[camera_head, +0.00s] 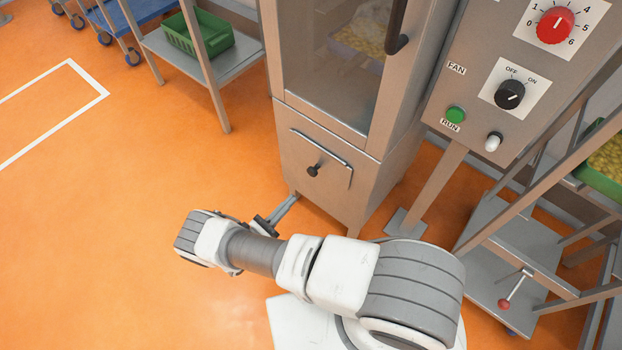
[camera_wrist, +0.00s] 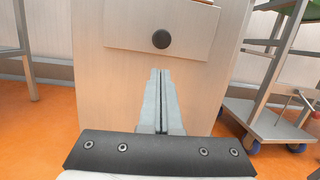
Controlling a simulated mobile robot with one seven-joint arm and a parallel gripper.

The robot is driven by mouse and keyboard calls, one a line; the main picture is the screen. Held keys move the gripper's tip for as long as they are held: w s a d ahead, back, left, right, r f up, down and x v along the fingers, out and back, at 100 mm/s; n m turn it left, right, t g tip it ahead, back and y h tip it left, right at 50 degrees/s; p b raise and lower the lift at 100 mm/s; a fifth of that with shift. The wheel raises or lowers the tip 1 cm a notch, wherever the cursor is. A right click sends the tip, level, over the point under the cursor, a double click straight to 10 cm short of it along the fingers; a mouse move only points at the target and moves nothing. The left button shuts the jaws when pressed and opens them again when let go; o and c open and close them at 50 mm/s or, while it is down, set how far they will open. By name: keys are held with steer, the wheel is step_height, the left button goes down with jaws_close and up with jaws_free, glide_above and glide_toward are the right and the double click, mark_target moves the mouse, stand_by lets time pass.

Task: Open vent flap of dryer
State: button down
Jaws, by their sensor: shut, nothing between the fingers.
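The dryer (camera_head: 378,185) is a tall metal cabinet with a glass door above. Its vent flap (camera_head: 335,158) is a rectangular panel low on the front, lying flat against it, with a dark round knob (camera_head: 313,170). In the wrist view the flap (camera_wrist: 190,24) is at the top, and its knob (camera_wrist: 161,39) is just above my fingertips in the picture. My gripper (camera_head: 290,203) is low in front of the dryer, below the knob. In the wrist view my gripper (camera_wrist: 160,72) has its fingers together and empty, apart from the knob as far as I can tell.
A control panel (camera_head: 483,105) with a red dial, a black switch and a green button stands right of the dryer. A metal rack (camera_head: 515,235) is further right. A shelf with a green crate (camera_head: 197,34) is at upper left. The orange floor (camera_head: 120,180) at left is clear.

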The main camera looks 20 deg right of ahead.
mark_target(319, 170)
steer(key=x, duration=1)
steer(key=shift+b, duration=0.35)
